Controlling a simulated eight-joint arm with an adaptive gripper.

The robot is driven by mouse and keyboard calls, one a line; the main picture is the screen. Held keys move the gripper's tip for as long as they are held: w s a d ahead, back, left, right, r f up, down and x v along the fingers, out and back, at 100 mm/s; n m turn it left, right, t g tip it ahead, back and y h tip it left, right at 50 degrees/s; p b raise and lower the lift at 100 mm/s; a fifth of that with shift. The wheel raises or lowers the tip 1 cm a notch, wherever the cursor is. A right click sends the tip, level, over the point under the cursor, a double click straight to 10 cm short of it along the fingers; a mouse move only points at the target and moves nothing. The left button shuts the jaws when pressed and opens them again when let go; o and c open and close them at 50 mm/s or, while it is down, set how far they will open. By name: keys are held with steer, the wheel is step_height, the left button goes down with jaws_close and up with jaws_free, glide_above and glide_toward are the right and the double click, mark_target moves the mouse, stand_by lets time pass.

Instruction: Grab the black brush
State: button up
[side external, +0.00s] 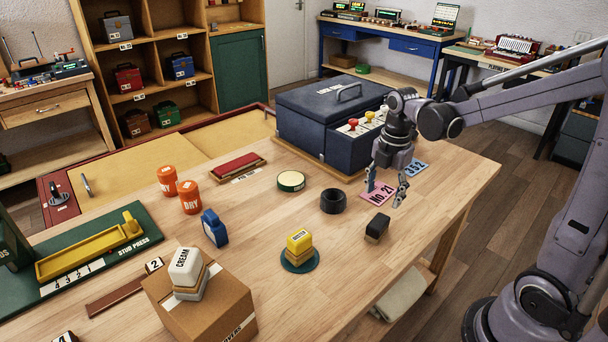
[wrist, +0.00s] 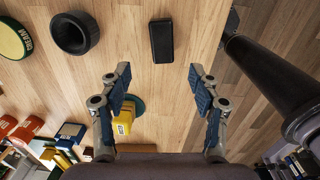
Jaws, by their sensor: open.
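The black brush (side external: 377,226) is a small dark block with a pale lower part, resting on the wooden table near its right-hand edge. In the wrist view the black brush (wrist: 161,41) is a dark upright rectangle above the gap between the fingers, lined up roughly with its middle. My gripper (side external: 386,188) is open and empty, fingers pointing down, above the table and above the brush in the side view. In the wrist view my gripper (wrist: 158,82) has blue-padded fingers spread wide, apart from the brush.
A black ring (side external: 333,201) and a round green-and-cream tin (side external: 291,181) lie left of the brush. A yellow brush (side external: 299,241) sits on a teal disc. A large dark blue case (side external: 309,130) stands behind. Bare wood surrounds the black brush.

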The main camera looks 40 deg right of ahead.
mark_target(379, 221)
steer(key=shift+w+d+f+n, duration=0.1)
steer(key=shift+d+f+n, duration=0.35)
steer(key=shift+n, duration=0.15)
steer(key=shift+f, duration=0.25)
steer(key=shift+a+f, duration=0.2)
steer(key=shift+f, duration=4.9)
steer(key=c, duration=1.3)
